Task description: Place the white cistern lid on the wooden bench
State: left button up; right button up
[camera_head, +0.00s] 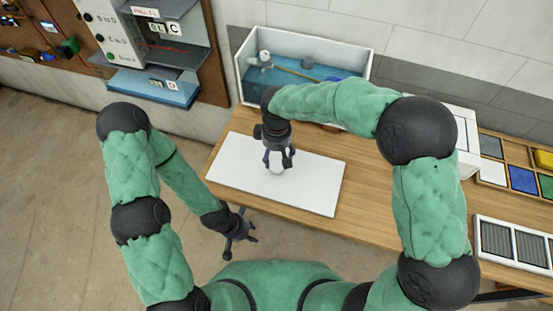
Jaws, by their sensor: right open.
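The white cistern lid (315,187) is a flat slab lying on the left part of the wooden bench (368,205). My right gripper (278,163) points down over the lid's upper middle, its fingers open around a small white rounded part. I cannot tell whether the fingers touch it. My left gripper (240,245) is open and empty, low beside the bench's front left edge, over the floor.
An open white cistern (241,72) with blue water stands at the back of the bench. Trays with coloured tiles (522,180) and a grey-slatted panel (514,243) lie at the right. Bare bench shows right of the lid. A wall board (115,38) hangs at the upper left.

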aim_at(277, 166)
jog(key=shift+r+p, duration=0.5)
jog(key=shift+r, duration=1.95)
